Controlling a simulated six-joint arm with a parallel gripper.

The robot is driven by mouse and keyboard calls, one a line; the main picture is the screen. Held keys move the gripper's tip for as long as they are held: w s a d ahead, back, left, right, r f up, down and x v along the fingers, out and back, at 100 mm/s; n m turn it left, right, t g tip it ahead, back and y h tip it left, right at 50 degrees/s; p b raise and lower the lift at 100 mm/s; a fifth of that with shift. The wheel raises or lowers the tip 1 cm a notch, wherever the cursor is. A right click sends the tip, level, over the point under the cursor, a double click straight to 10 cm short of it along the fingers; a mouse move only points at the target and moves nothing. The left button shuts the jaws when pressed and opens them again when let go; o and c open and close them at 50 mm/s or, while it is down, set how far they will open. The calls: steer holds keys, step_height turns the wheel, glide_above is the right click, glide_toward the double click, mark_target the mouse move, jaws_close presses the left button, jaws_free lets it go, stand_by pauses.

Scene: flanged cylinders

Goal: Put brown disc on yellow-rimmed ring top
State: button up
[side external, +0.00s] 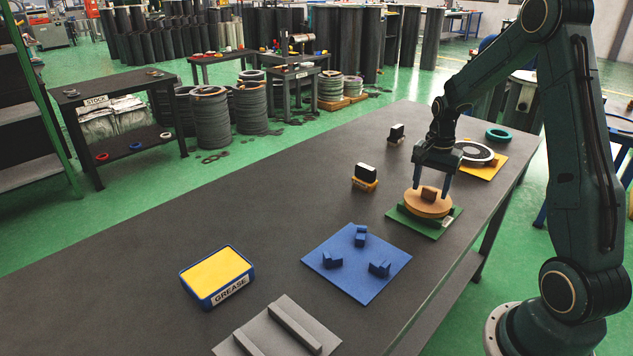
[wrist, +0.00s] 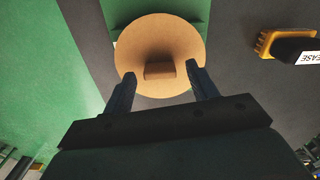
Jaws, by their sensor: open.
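The brown disc (side external: 424,209), with a small brown block standing on its top, rests over a green square plate (side external: 441,226). It also shows in the wrist view (wrist: 158,35). My gripper (side external: 432,185) is open above the disc, pointing down. In the wrist view its fingertips (wrist: 161,83) are apart, either side of the block and over the disc's near part. I cannot tell whether they touch the disc. A ring-shaped part (side external: 459,152) with a dark top and pale rim lies on a yellow square plate (side external: 486,171) behind my gripper, partly hidden by it.
A green ring (side external: 498,134) lies beyond the yellow plate. A black-and-yellow brush (side external: 365,177) stands left of the disc, with a black block (side external: 396,133) behind. A blue plate with blocks (side external: 343,285) and a grease tray (side external: 217,276) are nearer.

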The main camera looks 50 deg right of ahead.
mark_target(430, 189)
step_height(430, 189, up, 11)
stand_by(0.5)
steer(key=shift+r, duration=0.1)
stand_by(0.4)
steer(key=s+a+r+n+t+h, duration=0.1)
steer(key=s+a+r+n, duration=0.25)
steer(key=a, duration=0.45)
steer(key=s+a+r+n+t, duration=0.2)
steer(key=a+r+n, duration=0.3)
steer(key=a, duration=0.3)
steer(key=s+a+n+t+y, duration=0.1)
steer(key=s+a+n+t, duration=0.1)
steer(key=s+a+n, duration=0.6)
steer(key=shift+s+a+f+t, duration=0.3)
steer(key=shift+s+a, duration=0.7)
steer(key=shift+s, duration=0.4)
